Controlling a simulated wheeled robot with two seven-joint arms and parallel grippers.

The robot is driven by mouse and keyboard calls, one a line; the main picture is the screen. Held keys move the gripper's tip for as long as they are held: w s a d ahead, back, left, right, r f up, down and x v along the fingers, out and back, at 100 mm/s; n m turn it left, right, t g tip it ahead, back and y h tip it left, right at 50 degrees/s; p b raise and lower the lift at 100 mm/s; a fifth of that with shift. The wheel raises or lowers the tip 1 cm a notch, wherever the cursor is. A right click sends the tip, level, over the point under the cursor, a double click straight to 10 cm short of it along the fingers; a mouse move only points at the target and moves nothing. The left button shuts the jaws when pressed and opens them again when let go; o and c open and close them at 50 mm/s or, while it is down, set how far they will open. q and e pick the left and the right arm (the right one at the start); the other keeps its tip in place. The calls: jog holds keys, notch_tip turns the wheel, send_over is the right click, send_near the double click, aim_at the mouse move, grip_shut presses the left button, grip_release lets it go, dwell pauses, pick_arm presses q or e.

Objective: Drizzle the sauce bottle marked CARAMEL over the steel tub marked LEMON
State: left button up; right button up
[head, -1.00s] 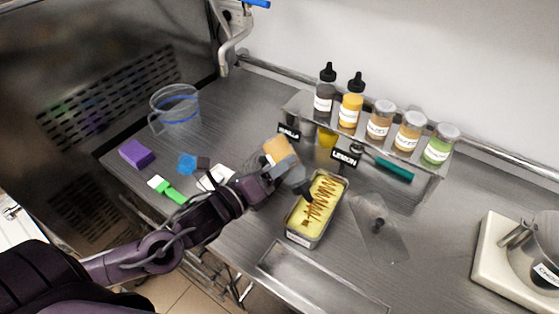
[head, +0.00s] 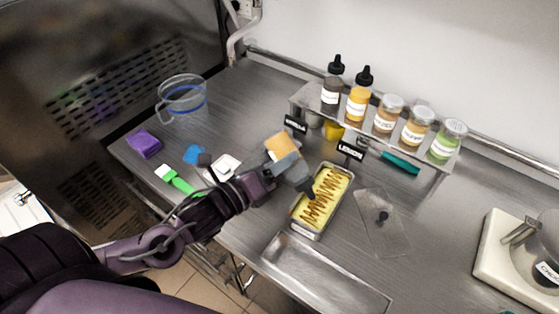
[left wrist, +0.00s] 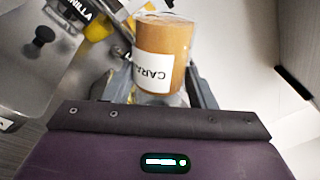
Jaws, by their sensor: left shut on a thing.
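My left gripper (head: 287,163) is shut on the caramel sauce bottle (head: 281,148). In the left wrist view the bottle (left wrist: 163,52) is amber-brown with a white label, of which "CARA" is readable. In the head view the bottle is tipped over, its dark nozzle end down at the left edge of the steel tub (head: 343,209). The tub holds pale yellow contents with brown zigzag lines of sauce across them. My right gripper is not in view.
A shelf holds a dark bottle (head: 332,88), a yellow bottle (head: 358,97) and several jars. A clear lid (head: 382,232) lies right of the tub. A recessed tray (head: 318,276) is in front.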

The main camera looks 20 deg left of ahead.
pick_arm(q)
jog(key=n+p, duration=0.1)
jog(key=n, duration=0.1)
jog(key=shift+r+n+p, duration=0.2)
jog(key=shift+n+p, duration=0.1)
jog(key=shift+p, duration=0.05)
jog(key=shift+f+n+p, duration=0.15)
jog(key=shift+n+p, duration=0.15)
jog(key=shift+n, duration=0.3)
jog(key=shift+r+n+p, duration=0.45)
jog(key=shift+n+p, duration=0.05)
jog(key=shift+p, duration=0.25)
jog(key=shift+r+n+p, duration=0.8)
jog(key=shift+n+p, duration=0.7)
jog(key=shift+p, duration=0.15)
jog(key=shift+n, duration=0.3)
